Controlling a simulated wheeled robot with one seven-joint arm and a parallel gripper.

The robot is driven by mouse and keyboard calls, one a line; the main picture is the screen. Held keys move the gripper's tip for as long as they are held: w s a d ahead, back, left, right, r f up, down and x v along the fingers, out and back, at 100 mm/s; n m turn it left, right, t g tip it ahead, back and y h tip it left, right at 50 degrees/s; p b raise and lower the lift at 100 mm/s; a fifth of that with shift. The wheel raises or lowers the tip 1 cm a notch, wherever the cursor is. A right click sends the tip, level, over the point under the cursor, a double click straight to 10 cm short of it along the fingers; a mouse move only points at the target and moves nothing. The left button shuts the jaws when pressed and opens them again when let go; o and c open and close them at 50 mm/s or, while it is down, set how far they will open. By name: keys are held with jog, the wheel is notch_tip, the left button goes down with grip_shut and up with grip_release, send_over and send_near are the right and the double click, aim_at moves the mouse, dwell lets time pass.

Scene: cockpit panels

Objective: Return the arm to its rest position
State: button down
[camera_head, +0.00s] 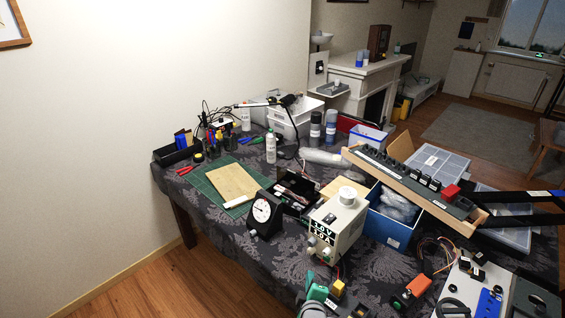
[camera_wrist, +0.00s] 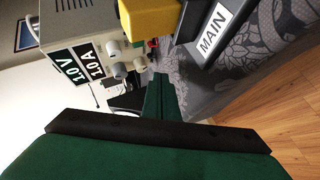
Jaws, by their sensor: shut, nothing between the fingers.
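My gripper (camera_head: 316,292) is at the bottom middle of the head view, by the table's front edge. Its green fingers are shut together and empty in the wrist view (camera_wrist: 160,82). They point toward the power supply (camera_wrist: 62,22), whose displays read 1.0 V and 1.0 A. The power supply (camera_head: 343,222) stands behind the gripper in the head view. A yellow block (camera_wrist: 150,18) on a dark unit labelled MAIN (camera_wrist: 212,32) is close to the fingers. The yellow block (camera_head: 338,287) is just right of the gripper in the head view. Most of my arm is out of view.
A black dial gauge (camera_head: 264,214) stands left of the power supply. A blue bin (camera_head: 388,230) and a tilted wooden-framed panel (camera_head: 415,185) are to the right. An orange-and-green switch (camera_head: 412,288) lies at front right. Bare floor (camera_head: 190,285) is open left of the table.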

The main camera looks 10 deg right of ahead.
jog(key=shift+m+t+y, duration=0.4)
jog(key=shift+m+y, duration=0.2)
jog(key=shift+m, duration=0.1)
jog(key=s+a, duration=0.1)
jog(key=a+f, duration=0.1)
jog(key=a, duration=0.1)
jog(key=s+a, duration=0.1)
jog(key=a, duration=0.1)
jog(key=shift+s+a+f, duration=0.15)
jog(key=shift+s+a, duration=0.1)
jog(key=shift+s, duration=0.1)
jog(key=s+a+m+t, duration=0.1)
jog(key=s+a+m, duration=0.35)
jog(key=s, duration=1.05)
jog(key=s+a+m, duration=0.3)
jog(key=s+a, duration=0.2)
jog(key=s, duration=1)
jog(key=s+a+r+m+y, duration=0.1)
jog(key=s+a+r+m, duration=0.2)
jog(key=s+r, duration=0.5)
jog(key=shift+s+r+t+y, duration=0.3)
jog(key=shift+s+t, duration=0.1)
jog(key=shift+s, duration=0.5)
